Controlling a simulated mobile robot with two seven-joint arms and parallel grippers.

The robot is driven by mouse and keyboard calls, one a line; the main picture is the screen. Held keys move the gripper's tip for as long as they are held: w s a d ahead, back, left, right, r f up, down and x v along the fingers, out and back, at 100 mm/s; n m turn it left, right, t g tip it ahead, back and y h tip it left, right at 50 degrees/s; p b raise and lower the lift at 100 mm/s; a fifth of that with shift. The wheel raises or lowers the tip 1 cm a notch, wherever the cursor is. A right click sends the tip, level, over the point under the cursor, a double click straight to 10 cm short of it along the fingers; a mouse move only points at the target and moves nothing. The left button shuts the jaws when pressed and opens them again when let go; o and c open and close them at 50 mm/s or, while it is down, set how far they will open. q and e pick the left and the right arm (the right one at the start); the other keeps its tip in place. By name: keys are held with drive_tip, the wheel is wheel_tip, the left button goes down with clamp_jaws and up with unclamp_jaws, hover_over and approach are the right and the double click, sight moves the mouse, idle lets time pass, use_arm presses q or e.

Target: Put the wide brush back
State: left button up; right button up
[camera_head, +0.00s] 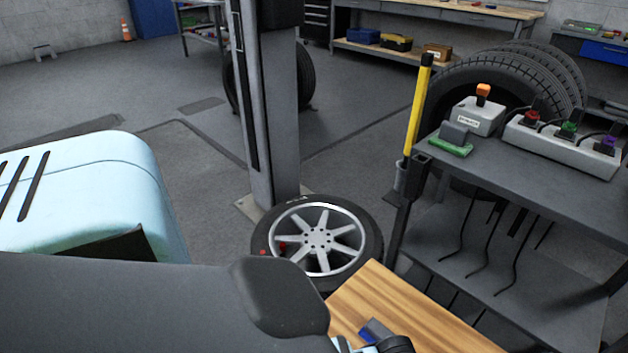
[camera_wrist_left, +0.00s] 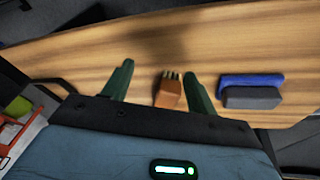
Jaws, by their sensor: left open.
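In the left wrist view, a small orange-brown brush (camera_wrist_left: 168,93) with short bristles at its far end lies on the wooden top. My left gripper (camera_wrist_left: 160,72) is open, with its two dark green fingers on either side of the brush; I see a gap on the left, while the right finger looks close to it. I cannot tell whether the fingers touch it. A blue piece with a grey block (camera_wrist_left: 252,92) lies to the right, outside the fingers. The blue piece (camera_head: 375,331) also shows in the head view. I cannot tell which is the wide brush. My right gripper is not in view.
The wooden top (camera_head: 385,300) stands beside a grey cart (camera_head: 520,175). The cart carries an orange-knobbed box (camera_head: 478,117), a grey block on a green base (camera_head: 452,140) and a socket strip (camera_head: 565,147). A wheel (camera_head: 318,238) lies behind the wooden top.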

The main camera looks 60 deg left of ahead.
use_arm(q)
drive_tip(key=s+a+t, duration=0.1)
drive_tip(key=s+a, duration=0.1)
drive_tip(key=s, duration=1.3)
drive_tip(key=s+a+t, duration=0.2)
drive_tip(key=s+a, duration=0.1)
drive_tip(key=s, duration=1.3)
drive_tip(key=shift+s+a+f, duration=0.15)
drive_tip(key=shift+s+f, duration=0.15)
